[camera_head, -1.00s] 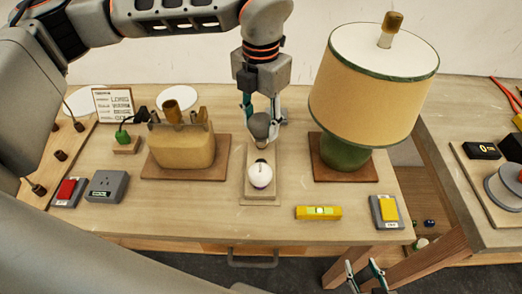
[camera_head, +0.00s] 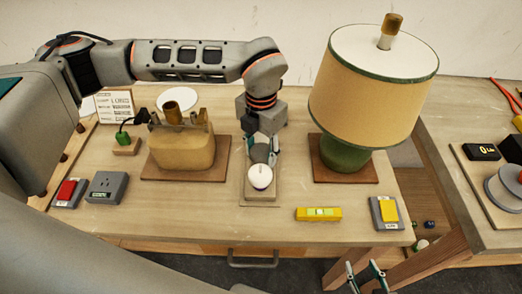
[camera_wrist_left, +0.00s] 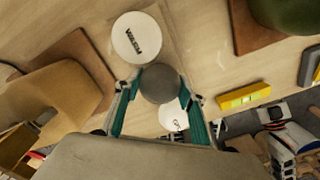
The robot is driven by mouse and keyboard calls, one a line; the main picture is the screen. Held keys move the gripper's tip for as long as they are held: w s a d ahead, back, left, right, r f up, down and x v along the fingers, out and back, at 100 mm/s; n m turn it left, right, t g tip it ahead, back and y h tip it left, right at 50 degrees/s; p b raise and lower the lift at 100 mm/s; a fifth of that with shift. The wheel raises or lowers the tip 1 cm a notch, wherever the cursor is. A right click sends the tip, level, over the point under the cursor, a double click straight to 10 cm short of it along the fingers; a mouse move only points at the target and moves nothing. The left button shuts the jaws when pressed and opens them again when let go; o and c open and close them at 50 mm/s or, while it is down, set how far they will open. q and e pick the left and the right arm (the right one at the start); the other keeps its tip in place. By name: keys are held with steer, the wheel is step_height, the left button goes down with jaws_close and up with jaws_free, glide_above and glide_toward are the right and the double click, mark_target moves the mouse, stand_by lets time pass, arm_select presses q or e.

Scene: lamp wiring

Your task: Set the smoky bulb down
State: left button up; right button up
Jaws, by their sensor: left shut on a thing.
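The smoky bulb is a dark grey ball (camera_head: 260,153), held between the fingertips of my left gripper (camera_head: 262,151). In the left wrist view the bulb (camera_wrist_left: 160,84) sits between the two green fingers. A white bulb (camera_head: 260,178) stands on the small wooden board (camera_head: 260,203), just in front of and below the smoky bulb. I cannot tell whether the smoky bulb touches the board. The left wrist view shows a white round piece marked WARM (camera_wrist_left: 138,38) and another white one (camera_wrist_left: 173,115) partly hidden. My right gripper (camera_head: 366,272) is open and empty at the bottom edge.
A tan lamp base (camera_head: 182,150) stands left of the board and a green lamp with a beige shade (camera_head: 372,90) stands right. A yellow level (camera_head: 318,214), a yellow switch (camera_head: 387,212), a grey meter (camera_head: 106,186) and a red switch (camera_head: 68,192) lie along the front.

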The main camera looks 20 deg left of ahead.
arm_select(q)
steer(key=shift+f, duration=0.1)
steer(key=shift+f, duration=0.15)
steer(key=o, duration=1.3)
steer(key=shift+o, duration=0.2)
step_height(320, 180, up, 12)
steer(key=shift+r, duration=0.25)
